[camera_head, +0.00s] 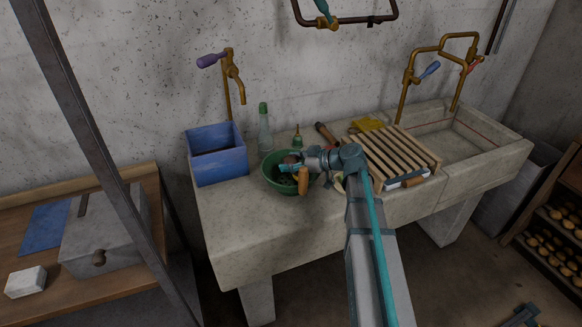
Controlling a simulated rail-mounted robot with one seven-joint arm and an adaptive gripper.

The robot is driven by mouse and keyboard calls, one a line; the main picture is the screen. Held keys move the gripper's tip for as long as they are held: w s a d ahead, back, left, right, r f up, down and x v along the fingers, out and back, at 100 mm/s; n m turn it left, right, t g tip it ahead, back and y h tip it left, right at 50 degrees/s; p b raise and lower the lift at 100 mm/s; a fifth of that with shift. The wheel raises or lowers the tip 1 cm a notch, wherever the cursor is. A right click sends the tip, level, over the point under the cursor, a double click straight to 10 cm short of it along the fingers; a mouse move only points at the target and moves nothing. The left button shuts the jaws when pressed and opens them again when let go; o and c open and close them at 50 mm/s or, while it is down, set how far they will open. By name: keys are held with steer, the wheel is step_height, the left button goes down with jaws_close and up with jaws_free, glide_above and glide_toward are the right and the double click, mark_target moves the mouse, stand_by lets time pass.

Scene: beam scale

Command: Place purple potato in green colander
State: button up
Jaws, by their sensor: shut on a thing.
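The green colander (268,180) stands on the stone sink counter, left of the middle of the view. My gripper (288,164) reaches in from the right and is over the colander. It is shut on a small, dark, roundish brown-purple thing, which looks like the purple potato (290,158). The potato is over or inside the colander; I cannot tell whether it touches the bottom. My gripper and wrist hide part of the colander's inside and its right rim.
A blue bin (217,160) stands left of the colander. A green-capped bottle (264,130) and a small green bottle (297,140) stand behind it. A wooden slatted rack (395,153) lies to the right, before the sink basin (455,138). The counter's front left is clear.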

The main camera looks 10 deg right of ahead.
steer(key=shift+f, duration=1.2)
steer(key=shift+f, duration=0.2)
steer(key=o, duration=1.2)
steer(key=shift+r, duration=0.15)
